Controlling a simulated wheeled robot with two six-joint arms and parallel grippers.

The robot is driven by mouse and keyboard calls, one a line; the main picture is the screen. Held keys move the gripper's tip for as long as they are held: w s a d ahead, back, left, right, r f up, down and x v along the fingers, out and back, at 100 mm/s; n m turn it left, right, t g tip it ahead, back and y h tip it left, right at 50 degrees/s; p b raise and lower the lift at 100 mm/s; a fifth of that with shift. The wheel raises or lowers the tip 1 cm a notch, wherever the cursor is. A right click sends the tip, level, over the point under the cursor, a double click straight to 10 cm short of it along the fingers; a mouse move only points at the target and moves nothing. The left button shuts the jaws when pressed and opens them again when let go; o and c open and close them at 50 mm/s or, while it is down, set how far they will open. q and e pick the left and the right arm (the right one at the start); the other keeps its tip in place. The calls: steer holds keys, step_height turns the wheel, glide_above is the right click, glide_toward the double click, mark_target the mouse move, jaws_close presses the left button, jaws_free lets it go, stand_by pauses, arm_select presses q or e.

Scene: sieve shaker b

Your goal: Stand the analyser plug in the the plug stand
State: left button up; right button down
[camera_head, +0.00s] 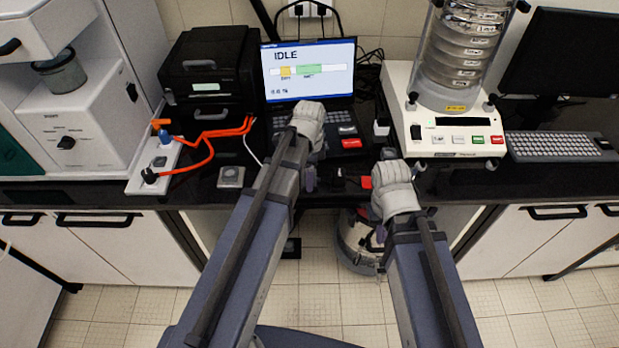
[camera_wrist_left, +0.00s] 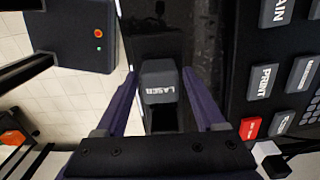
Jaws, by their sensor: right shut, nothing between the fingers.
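A dark grey block marked LASER (camera_wrist_left: 158,82), which looks like the plug, sits between the fingers of my left gripper (camera_wrist_left: 160,95) in the left wrist view. Narrow gaps show beside it, and the fingers look open. In the head view my left gripper (camera_head: 310,179) is low at the bench's front edge, and the block is hidden there. My right gripper (camera_head: 381,233) is shut and empty in front of the bench. A small pale square block with a round centre (camera_head: 231,177) lies on the bench to the left; I cannot tell whether it is the plug stand.
A laptop (camera_head: 307,72) reading IDLE stands behind my left arm. A sieve shaker (camera_head: 450,130) is at the right, with a keyboard (camera_head: 560,147). A white power strip (camera_head: 154,165) with orange cables is at the left. A metal canister (camera_head: 357,240) stands below.

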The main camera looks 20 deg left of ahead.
arm_select(q)
jaws_close()
stand_by(0.3)
steer(key=shift+r, duration=0.1)
stand_by(0.4)
steer(key=shift+r+p, duration=2.9)
steer(key=shift+p, duration=0.1)
steer(key=shift+r, duration=0.1)
steer(key=shift+r+p, duration=1.45)
steer(key=shift+p, duration=0.1)
steer(key=shift+f, duration=0.1)
